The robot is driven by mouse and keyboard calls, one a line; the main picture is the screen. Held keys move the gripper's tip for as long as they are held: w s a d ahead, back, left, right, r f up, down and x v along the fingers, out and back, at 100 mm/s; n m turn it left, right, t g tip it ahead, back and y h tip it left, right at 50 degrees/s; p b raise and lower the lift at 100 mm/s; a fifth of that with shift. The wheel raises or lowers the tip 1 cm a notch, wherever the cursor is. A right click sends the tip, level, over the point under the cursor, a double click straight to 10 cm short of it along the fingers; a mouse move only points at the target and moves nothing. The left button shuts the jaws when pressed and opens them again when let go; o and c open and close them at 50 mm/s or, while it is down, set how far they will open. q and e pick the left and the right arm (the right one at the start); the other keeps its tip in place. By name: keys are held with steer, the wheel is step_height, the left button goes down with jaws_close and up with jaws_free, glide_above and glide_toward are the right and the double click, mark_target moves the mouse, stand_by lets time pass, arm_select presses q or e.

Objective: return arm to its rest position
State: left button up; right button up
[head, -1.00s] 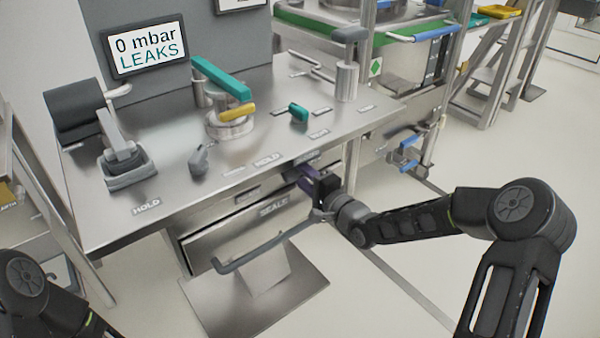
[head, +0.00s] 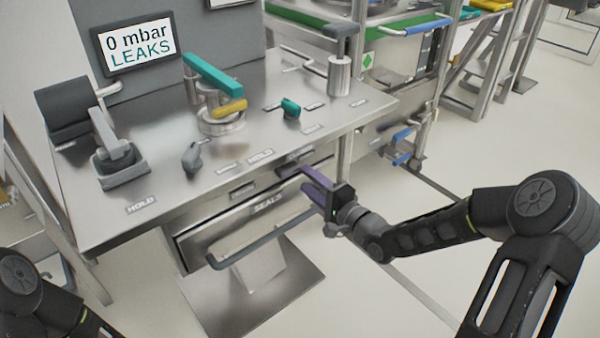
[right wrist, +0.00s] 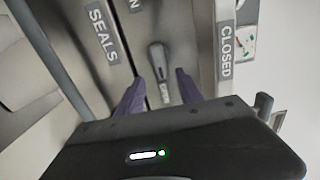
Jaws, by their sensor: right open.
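My right gripper (head: 312,188) is in front of the steel bench, at the right end of the SEALS drawer (head: 235,220). Its two purple fingers are apart and nothing is between them; they also show in the right wrist view (right wrist: 158,92). In that view a grey lever handle (right wrist: 158,62) lies beyond the fingers, apart from them, beside a CLOSED label (right wrist: 225,50). My right arm (head: 430,232) comes in from the lower right. At the lower left only part of my left arm (head: 40,300) shows, and its gripper is outside the picture.
The drawer's long grey bar handle (head: 262,238) sticks out just left of my right gripper. The bench top (head: 160,215) holds a teal and yellow handled valve (head: 218,105) and several small levers. Blue handles (head: 402,145) are on the frame behind right.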

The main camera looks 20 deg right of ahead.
steer(key=shift+s+d, duration=0.2)
steer(key=shift+s, duration=0.3)
step_height(320, 180, down, 10)
steer(key=s+d+n+g+h, duration=0.2)
steer(key=s+n+g+h, duration=0.1)
steer(key=n, duration=0.1)
steer(key=s+a+f+n+g, duration=0.2)
steer(key=s+a+f+g, duration=0.25)
steer(key=s+f, duration=0.4)
steer(key=s+a+f+n+g, duration=0.35)
steer(key=s+a+f, duration=0.3)
steer(key=f, duration=0.25)
steer(key=s+a+f+n+g, duration=0.1)
steer(key=s+a+f+g, duration=0.2)
steer(key=s, duration=0.5)
steer(key=s+a+f+n+g, duration=0.2)
steer(key=s+a, duration=0.2)
steer(key=s, duration=0.4)
step_height(320, 180, up, 15)
steer(key=w+p, duration=0.1)
steer(key=p, duration=1.4)
